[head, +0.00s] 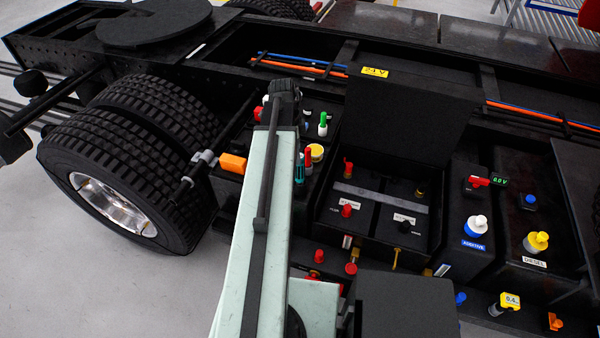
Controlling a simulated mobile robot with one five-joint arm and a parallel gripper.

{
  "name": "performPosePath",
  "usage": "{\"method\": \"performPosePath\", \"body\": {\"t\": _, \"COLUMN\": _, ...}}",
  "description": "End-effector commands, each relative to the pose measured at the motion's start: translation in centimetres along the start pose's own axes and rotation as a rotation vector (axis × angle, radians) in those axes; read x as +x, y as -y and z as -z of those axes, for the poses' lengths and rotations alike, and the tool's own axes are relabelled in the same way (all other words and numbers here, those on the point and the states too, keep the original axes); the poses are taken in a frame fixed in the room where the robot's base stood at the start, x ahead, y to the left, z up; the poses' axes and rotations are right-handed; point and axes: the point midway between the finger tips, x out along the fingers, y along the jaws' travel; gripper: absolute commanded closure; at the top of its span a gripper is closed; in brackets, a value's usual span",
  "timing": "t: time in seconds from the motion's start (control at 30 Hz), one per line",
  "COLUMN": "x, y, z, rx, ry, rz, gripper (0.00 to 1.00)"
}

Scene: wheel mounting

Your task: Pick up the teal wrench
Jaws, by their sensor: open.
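A small upright teal piece (300,169) shows just right of my pale arm, on the dark truck-side panel between the wheels and the open battery box. It may be the teal wrench, but it is too small and too close behind my arm to make out its full shape. My arm rises from the bottom centre to a black joint near the panel's back edge. My gripper's fingers do not show; the arm hides whatever lies behind it. Contact between gripper and wrench cannot be seen.
An orange block (233,163) is left of my arm. Red, green-white and yellow-capped fittings crowd near the teal piece. The open battery box (425,235) with its raised black lid (405,118) stands right. Large double tyres (120,150) stand left. Grey floor is clear at lower left.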

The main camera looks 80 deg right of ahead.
Motion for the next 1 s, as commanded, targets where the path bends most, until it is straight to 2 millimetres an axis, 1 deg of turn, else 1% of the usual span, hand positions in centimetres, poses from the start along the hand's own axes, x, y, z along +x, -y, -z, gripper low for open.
{"method": "performPosePath", "body": {"t": 0.03, "x": 1.0, "y": 0.0, "z": -0.1, "rx": 0.0, "ry": 0.0, "rz": 0.0, "gripper": 0.43}}
{"method": "performPosePath", "body": {"t": 0.13, "x": 2.4, "y": 0.0, "z": -0.1, "rx": -0.001, "ry": 0.0, "rz": 0.0, "gripper": 0.43}}
{"method": "performPosePath", "body": {"t": 0.2, "x": 2.7, "y": 0.0, "z": -0.1, "rx": -0.002, "ry": 0.0, "rz": 0.0, "gripper": 0.43}}
{"method": "performPosePath", "body": {"t": 0.3, "x": 2.5, "y": 0.0, "z": -0.1, "rx": -0.002, "ry": 0.0, "rz": 0.0, "gripper": 0.43}}
{"method": "performPosePath", "body": {"t": 0.37, "x": 2.9, "y": 0.0, "z": -0.1, "rx": -0.002, "ry": 0.0, "rz": 0.0, "gripper": 0.43}}
{"method": "performPosePath", "body": {"t": 0.47, "x": 4.3, "y": -0.1, "z": -0.1, "rx": -0.002, "ry": 0.0, "rz": 0.0, "gripper": 0.43}}
{"method": "performPosePath", "body": {"t": 0.6, "x": 6.9, "y": -0.1, "z": -0.1, "rx": -0.003, "ry": 0.0, "rz": 0.0, "gripper": 0.43}}
{"method": "performPosePath", "body": {"t": 0.67, "x": 7.7, "y": -0.1, "z": 0.0, "rx": -0.003, "ry": 0.0, "rz": 0.0, "gripper": 0.43}}
{"method": "performPosePath", "body": {"t": 0.73, "x": 7.9, "y": -0.1, "z": 0.0, "rx": -0.003, "ry": 0.0, "rz": 0.0, "gripper": 0.43}}
{"method": "performPosePath", "body": {"t": 0.93, "x": 7.5, "y": -0.1, "z": 0.1, "rx": -0.003, "ry": 0.0, "rz": 0.0, "gripper": 0.43}}
{"method": "performPosePath", "body": {"t": 0.97, "x": 7.5, "y": -0.1, "z": 0.2, "rx": -0.002, "ry": 0.0, "rz": 0.0, "gripper": 0.52}}
{"method": "performPosePath", "body": {"t": 1.0, "x": 7.5, "y": -0.1, "z": 0.2, "rx": -0.002, "ry": 0.0, "rz": 0.0, "gripper": 0.63}}
